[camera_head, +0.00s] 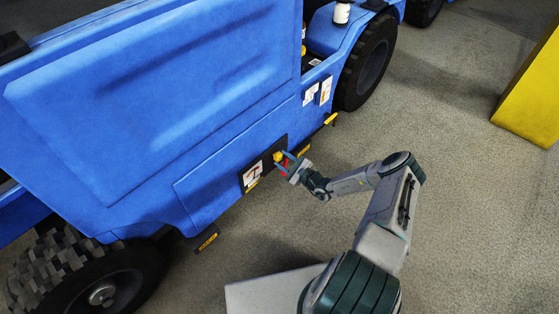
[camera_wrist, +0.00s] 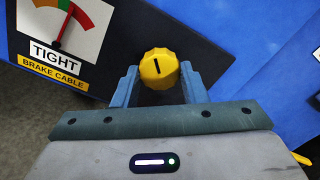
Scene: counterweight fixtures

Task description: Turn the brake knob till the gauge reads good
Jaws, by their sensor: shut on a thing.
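The brake knob (camera_wrist: 158,69) is yellow and ridged, with a black mark on its face that stands nearly upright in the wrist view. It also shows in the head view (camera_head: 278,156), on the dark panel low on the blue vehicle. My gripper (camera_wrist: 158,78) has a finger on each side of the knob and is shut on it; it also shows in the head view (camera_head: 286,164). The gauge (camera_wrist: 66,25) is left of the knob, above a TIGHT label and a BRAKE CABLE label.
The blue vehicle (camera_head: 150,100) fills the left, with a black wheel (camera_head: 368,62) behind the panel and another (camera_head: 85,275) at lower left. A yellow block (camera_head: 535,90) stands at the right. The grey floor (camera_head: 440,150) between is clear.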

